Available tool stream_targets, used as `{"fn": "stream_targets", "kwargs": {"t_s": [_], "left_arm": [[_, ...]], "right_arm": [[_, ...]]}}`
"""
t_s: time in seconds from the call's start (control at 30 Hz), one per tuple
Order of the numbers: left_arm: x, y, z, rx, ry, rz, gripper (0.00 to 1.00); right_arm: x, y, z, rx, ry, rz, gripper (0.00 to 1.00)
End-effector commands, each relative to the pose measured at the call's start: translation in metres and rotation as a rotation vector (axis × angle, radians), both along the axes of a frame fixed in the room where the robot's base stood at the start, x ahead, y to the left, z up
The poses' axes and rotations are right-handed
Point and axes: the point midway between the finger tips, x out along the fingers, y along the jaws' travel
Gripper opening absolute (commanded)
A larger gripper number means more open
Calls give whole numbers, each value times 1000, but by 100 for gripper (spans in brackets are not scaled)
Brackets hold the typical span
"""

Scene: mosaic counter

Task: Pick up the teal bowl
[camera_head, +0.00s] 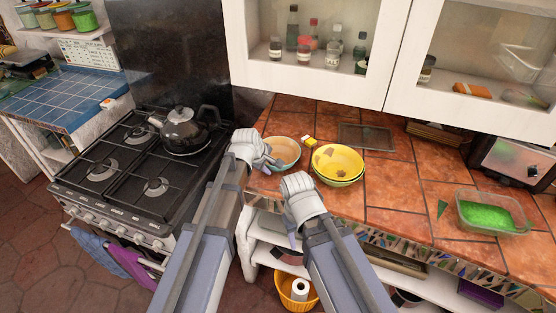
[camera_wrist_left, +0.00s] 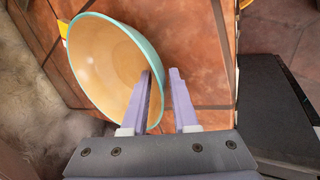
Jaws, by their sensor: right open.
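The teal bowl (camera_head: 284,150) sits on the tiled counter, left of the yellow bowl. It has a teal rim and a tan inside, and fills the upper left of the left wrist view (camera_wrist_left: 105,62). My left gripper (camera_head: 272,163) is at the bowl's near left edge. In the left wrist view its two fingers (camera_wrist_left: 160,72) stand apart, one over the bowl's inside and one outside the rim. I cannot tell whether either finger touches the wall. My right gripper (camera_head: 292,240) is open and empty, low in front of the counter edge.
A yellow bowl (camera_head: 338,160) stands close right of the teal bowl, with a small yellow object (camera_head: 309,141) behind. A kettle (camera_head: 182,127) is on the stove at left. A green-filled glass dish (camera_head: 490,214) is at right. Cabinets hang above.

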Motion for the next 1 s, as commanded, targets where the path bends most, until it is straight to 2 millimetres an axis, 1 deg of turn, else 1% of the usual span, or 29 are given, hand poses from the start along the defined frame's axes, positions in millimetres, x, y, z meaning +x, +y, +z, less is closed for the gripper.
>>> {"fn": "stream_targets", "kwargs": {"t_s": [0.03,0.2,0.23,1.0], "left_arm": [[0,0,0,0,0,0,21],[0,0,0,0,0,0,2],[0,0,0,0,0,0,0],[0,0,0,0,0,0,0]], "right_arm": [[0,0,0,0,0,0,50],[0,0,0,0,0,0,50],[0,0,0,0,0,0,50],[0,0,0,0,0,0,50]]}}
